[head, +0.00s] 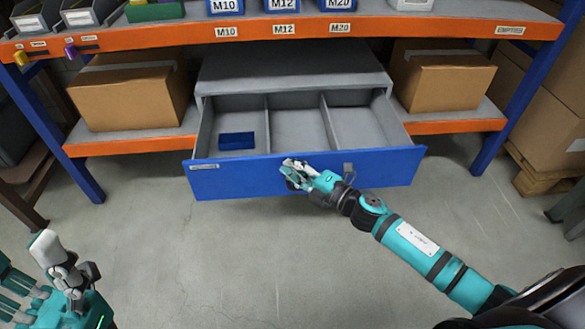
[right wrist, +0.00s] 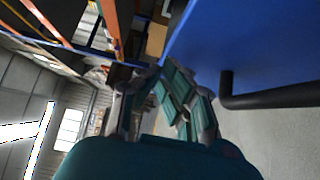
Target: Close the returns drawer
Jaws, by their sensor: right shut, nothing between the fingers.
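The returns drawer has a blue front (head: 240,181) and stands pulled out of the grey cabinet (head: 292,68) under the orange shelf. Its grey inside has three compartments, and a small blue box (head: 237,141) lies in the left one. My left gripper (head: 45,245) is at the lower left, away from the drawer.
Cardboard boxes stand on the lower shelf at the left (head: 130,98) and right (head: 440,80) of the cabinet. Blue bins (head: 225,6) sit on the upper shelf. Blue rack posts stand at both sides. The grey floor before the drawer is clear.

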